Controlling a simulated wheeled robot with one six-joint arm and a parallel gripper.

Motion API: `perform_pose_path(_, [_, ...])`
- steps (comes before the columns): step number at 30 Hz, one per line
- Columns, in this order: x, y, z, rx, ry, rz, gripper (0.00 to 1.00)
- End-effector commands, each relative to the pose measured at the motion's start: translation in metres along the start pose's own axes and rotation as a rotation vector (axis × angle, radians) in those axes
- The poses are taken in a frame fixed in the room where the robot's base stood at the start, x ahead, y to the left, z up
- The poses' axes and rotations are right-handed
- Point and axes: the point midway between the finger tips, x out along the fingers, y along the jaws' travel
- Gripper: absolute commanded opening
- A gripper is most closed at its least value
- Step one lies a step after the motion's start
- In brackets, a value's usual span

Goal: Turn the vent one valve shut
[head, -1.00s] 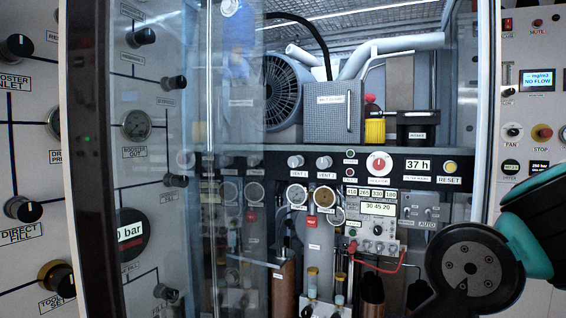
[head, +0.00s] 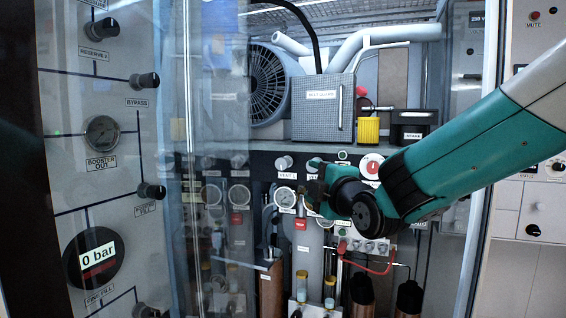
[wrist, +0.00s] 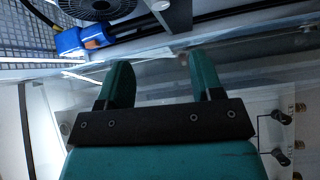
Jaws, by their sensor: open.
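The vent one valve is a small pale round knob (head: 284,162) above the label "VENT 1", on the dark strip across the cabinet in the head view. My gripper (head: 309,182) is in front of that strip, just right of and slightly below the knob, with a gap seen between them in the picture. It hides the place of the vent 2 knob. In the wrist view my gripper (wrist: 158,78) has its two teal fingers apart with nothing held between them. I cannot tell the vent one knob for sure in the wrist view.
A glass pane (head: 215,110) covers the cabinet's left part. Gauges (head: 286,197) and a red tag (head: 302,224) sit below the strip. A grey perforated box (head: 322,108) and a fan (head: 268,85) stand above. A red cable (head: 375,262) hangs below my arm.

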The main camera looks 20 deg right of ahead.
Motion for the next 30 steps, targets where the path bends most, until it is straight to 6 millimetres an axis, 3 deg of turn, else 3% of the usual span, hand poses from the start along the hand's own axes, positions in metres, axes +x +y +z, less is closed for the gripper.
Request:
perform_pose_path(5, [0.027,0.002,0.000,-0.001,0.000,-0.002,0.60])
perform_pose_path(21, [0.144,0.003,-0.001,0.002,0.001,-0.001,0.60])
perform_pose_path(30, [0.169,0.000,-0.001,0.002,0.001,-0.001,0.60])
